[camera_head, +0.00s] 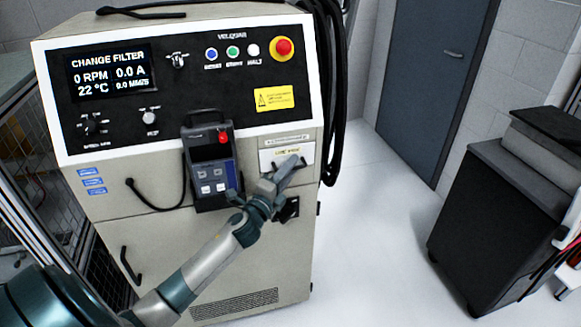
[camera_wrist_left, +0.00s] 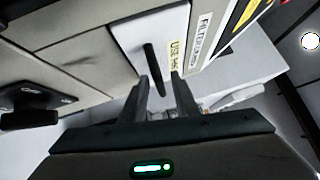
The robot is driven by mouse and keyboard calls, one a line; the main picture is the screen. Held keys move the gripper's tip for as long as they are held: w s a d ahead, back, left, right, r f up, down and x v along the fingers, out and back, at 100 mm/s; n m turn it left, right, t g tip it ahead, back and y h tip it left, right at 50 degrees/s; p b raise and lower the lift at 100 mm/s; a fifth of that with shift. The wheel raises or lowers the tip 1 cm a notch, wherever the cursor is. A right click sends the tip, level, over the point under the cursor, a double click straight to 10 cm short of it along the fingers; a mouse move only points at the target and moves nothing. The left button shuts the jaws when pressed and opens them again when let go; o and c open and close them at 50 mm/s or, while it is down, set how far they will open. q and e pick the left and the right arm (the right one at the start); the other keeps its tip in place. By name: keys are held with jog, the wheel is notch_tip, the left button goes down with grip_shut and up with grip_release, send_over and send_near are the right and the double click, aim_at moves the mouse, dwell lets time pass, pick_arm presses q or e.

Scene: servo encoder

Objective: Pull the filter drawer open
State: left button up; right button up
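The filter drawer (camera_head: 270,158) is a white panel with a label, set in the right side of the beige cabinet's front below the black control panel. Its face (camera_wrist_left: 128,42) looks flush with the cabinet in the left wrist view. A dark bar handle (camera_wrist_left: 151,62) stands on that face. My left gripper (camera_head: 288,166) is in front of the drawer and partly hides it. In the left wrist view its two fingers (camera_wrist_left: 158,80) are apart, with the handle's near end between their tips. I see a gap beside the handle. My right gripper is out of view.
A grey pendant (camera_head: 209,160) with a red button hangs just left of the drawer. A black rotary switch (camera_head: 291,208) sits below the drawer and also shows in the left wrist view (camera_wrist_left: 30,105). Black cables (camera_head: 335,80) hang on the right.

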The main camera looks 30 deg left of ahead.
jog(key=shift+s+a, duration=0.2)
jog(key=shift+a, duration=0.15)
pick_arm(q)
grip_shut()
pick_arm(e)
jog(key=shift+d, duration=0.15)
